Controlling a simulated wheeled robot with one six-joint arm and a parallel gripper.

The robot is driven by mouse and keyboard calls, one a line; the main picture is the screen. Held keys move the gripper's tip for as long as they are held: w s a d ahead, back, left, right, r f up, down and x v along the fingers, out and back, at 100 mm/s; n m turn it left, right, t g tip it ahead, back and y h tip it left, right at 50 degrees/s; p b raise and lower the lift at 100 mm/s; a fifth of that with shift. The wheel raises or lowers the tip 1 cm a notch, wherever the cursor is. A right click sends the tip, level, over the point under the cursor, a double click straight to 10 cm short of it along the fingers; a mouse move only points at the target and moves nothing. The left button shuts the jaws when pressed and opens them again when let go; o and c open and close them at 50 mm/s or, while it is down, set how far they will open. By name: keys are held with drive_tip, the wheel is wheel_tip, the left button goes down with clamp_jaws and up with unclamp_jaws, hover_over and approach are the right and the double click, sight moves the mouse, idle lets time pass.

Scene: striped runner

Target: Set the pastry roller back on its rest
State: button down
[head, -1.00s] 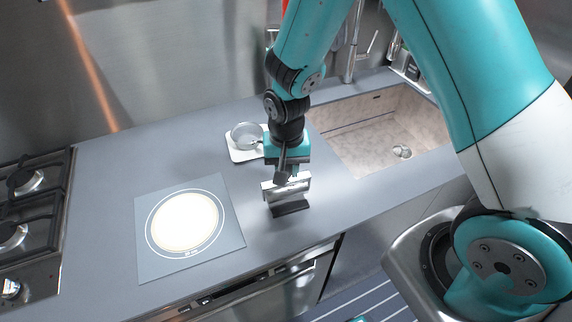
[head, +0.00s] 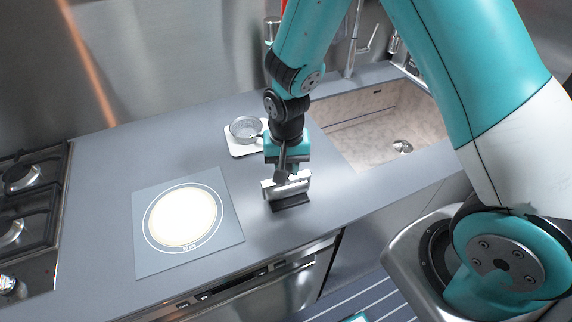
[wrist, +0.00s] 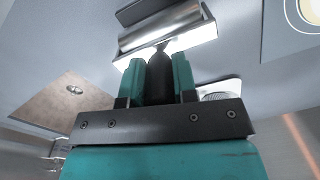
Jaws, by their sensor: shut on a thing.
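The pastry roller (head: 289,188) is a shiny silver cylinder in a pale frame with a dark handle. My gripper (head: 284,168) is shut on the handle and holds the roller level below it. In the wrist view the roller (wrist: 162,26) lies just beyond my gripper (wrist: 160,75), with the black handle between the teal fingers. The rest (head: 292,203) is a low dark block on the counter, directly below the roller and partly hidden by it. It also shows at the top of the wrist view (wrist: 140,10). I cannot tell whether roller and rest touch.
A grey mat with a round pale dough disc (head: 183,218) lies left of the roller. A sieve (head: 246,129) stands on a white board behind. The sink (head: 375,130) is at right, the hob (head: 30,210) at far left. The counter's front edge is close to the rest.

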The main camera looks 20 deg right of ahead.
drive_tip(key=shift+f, duration=0.3)
drive_tip(key=c, duration=0.8)
unclamp_jaws()
drive_tip(key=shift+r, duration=0.1)
wheel_tip(320, 180, up, 17)
drive_tip(key=b, duration=0.3)
drive_tip(key=s+a+r+n+y, duration=0.1)
drive_tip(key=s+n, duration=0.2)
drive_tip(key=s, duration=0.3)
drive_tip(key=s+a+r+n+y+b, duration=0.1)
drive_tip(key=s+a+n, duration=0.1)
drive_tip(key=s+n, duration=0.2)
drive_tip(key=s+a+r+n+y, duration=0.1)
drive_tip(key=s+n, duration=0.3)
drive_tip(key=s, duration=0.4)
drive_tip(key=shift+s+a+r+y, duration=0.1)
drive_tip(key=shift+a+r+y, duration=0.15)
drive_tip(key=shift+y, duration=0.35)
